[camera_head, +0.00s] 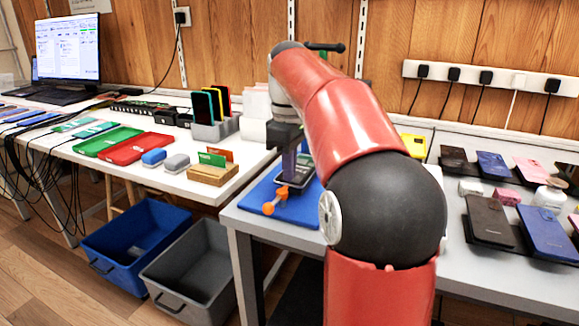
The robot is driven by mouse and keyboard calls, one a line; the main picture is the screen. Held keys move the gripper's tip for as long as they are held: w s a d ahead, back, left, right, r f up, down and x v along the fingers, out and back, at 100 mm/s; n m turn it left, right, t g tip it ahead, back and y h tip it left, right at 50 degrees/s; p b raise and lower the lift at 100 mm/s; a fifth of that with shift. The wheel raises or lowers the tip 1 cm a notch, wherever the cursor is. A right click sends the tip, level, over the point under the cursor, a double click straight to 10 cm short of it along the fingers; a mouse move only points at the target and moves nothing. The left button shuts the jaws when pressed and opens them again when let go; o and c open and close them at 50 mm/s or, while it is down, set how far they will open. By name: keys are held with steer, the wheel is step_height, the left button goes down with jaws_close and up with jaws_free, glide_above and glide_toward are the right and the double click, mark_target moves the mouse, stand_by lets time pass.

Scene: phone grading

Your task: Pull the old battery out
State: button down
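A dark phone (297,178) lies on the blue mat (306,211) on the grey table, left of my red arm. My gripper (289,174) points down at the phone, its fingers at or just above the phone's near part. From this side I cannot tell whether the fingers touch it, or whether they are open or shut. I cannot make out the battery; the gripper and arm hide part of the phone. An orange tool (276,203) lies on the mat, close in front of the phone.
Several phones, one of them blue (549,235), lie on the right side of the table. A blue crate (136,243) and a grey crate (196,268) stand on the floor at left. Green (107,141) and red (137,147) trays lie on the white table.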

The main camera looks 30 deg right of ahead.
steer(key=shift+r, duration=0.15)
step_height(320, 180, up, 2)
steer(key=p, duration=0.2)
steer(key=shift+r+p, duration=0.2)
steer(key=shift+p, duration=0.2)
steer(key=shift+r, duration=2.2)
